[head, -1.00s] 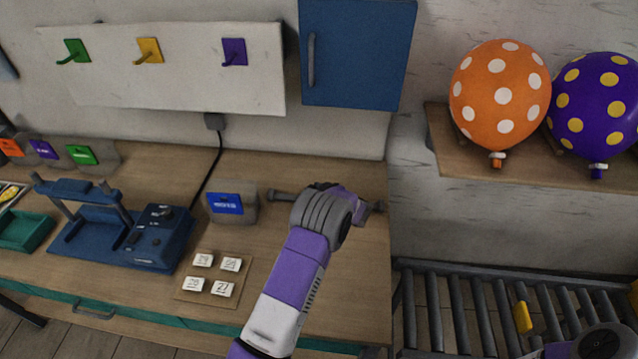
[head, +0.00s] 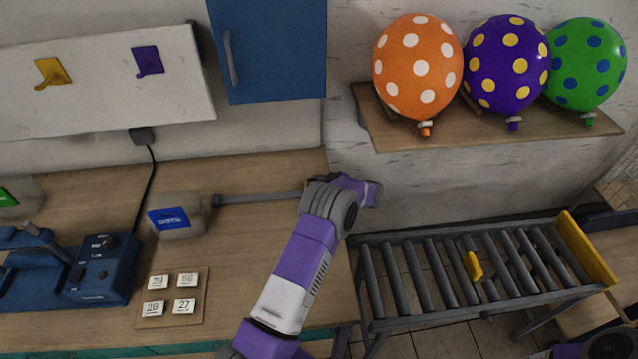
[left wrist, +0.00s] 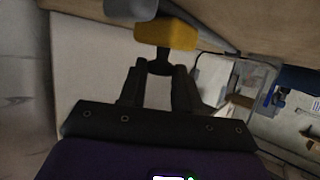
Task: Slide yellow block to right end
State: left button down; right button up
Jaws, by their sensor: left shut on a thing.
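The yellow block (left wrist: 165,35) shows at the top of the left wrist view, with a dark knob under it. My left gripper (left wrist: 160,72) is shut on that knob, and the block lies just beyond the fingertips. In the head view the grey rail (head: 262,197) lies along the back of the table, and my left wrist covers its right end. The block and the left fingertips are hidden behind my wrist there. My right gripper is not in view.
A blue-labelled holder (head: 175,218) stands left of the rail. A tile board (head: 143,318) and a blue machine (head: 100,268) are at left. A roller conveyor (head: 400,285) with a small yellow piece (head: 472,267) is at right. Polka-dot balloons (head: 418,67) sit on a shelf (head: 430,137).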

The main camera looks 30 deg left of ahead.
pick_arm(q)
jog(key=c, duration=0.8)
grip_release()
jog(key=v, duration=0.7)
jog(key=shift+d, duration=0.35)
jog(key=shift+r, duration=0.1)
